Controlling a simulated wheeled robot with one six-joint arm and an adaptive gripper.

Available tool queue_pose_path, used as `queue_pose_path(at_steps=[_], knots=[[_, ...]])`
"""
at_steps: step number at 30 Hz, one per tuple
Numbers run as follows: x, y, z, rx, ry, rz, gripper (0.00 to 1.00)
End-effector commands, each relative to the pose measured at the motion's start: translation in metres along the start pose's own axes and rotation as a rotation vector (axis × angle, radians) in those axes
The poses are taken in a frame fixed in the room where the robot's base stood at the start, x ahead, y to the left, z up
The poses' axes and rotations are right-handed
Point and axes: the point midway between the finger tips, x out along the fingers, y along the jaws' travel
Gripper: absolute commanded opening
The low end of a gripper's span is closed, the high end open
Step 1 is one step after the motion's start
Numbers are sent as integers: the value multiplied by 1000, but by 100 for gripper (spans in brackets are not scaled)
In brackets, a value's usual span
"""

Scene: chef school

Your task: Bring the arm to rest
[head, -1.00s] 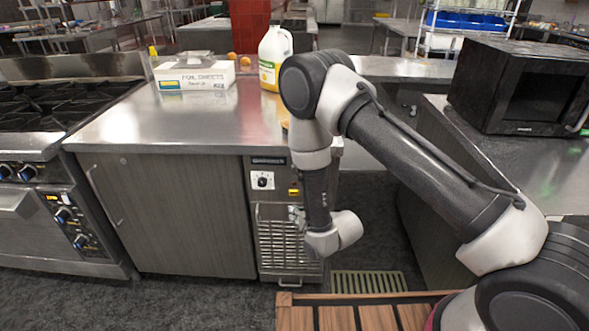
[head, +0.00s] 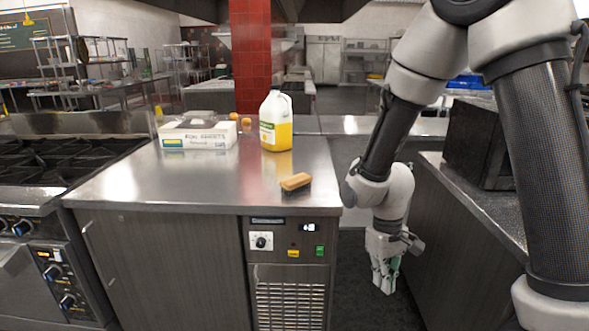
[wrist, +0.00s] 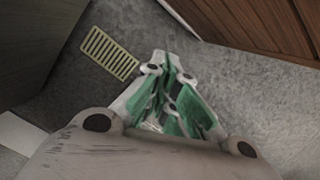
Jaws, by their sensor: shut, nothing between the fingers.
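My gripper (head: 385,278) hangs low at the end of my arm in the head view, pointing down beside the right side of the steel counter. It is over the dark floor in the gap between that counter and the right-hand one. In the wrist view my gripper (wrist: 172,115) shows its green-padded fingers close together above the grey floor. It is shut and holds nothing. My arm comes in from the upper right of the head view and bends down to it.
A steel counter (head: 210,182) bears a foil box (head: 197,136), a jug of yellow liquid (head: 276,122) and a brush (head: 296,182). A stove (head: 60,160) stands at left. A black microwave (head: 478,148) is on the right counter. A floor grate (wrist: 109,52) lies near my gripper.

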Motion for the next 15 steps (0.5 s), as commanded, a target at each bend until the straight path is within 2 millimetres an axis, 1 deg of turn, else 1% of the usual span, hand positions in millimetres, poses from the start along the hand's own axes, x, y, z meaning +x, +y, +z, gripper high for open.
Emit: queue_pose_path(at_steps=[1, 3, 5, 6, 8, 9, 12, 15], knots=[[-27, 10, 15, 22, 5, -5, 0], [-58, 22, 40, 50, -1, -10, 0], [-82, 32, 62, 76, 5, -14, 0], [-96, 38, 76, 95, 14, -17, 0], [-117, 46, 97, 125, 36, -19, 0], [-129, 50, 111, 146, 56, -20, 0], [-158, 61, 141, 205, 134, -18, 0], [-182, 71, 163, 267, 254, -6, 0]])
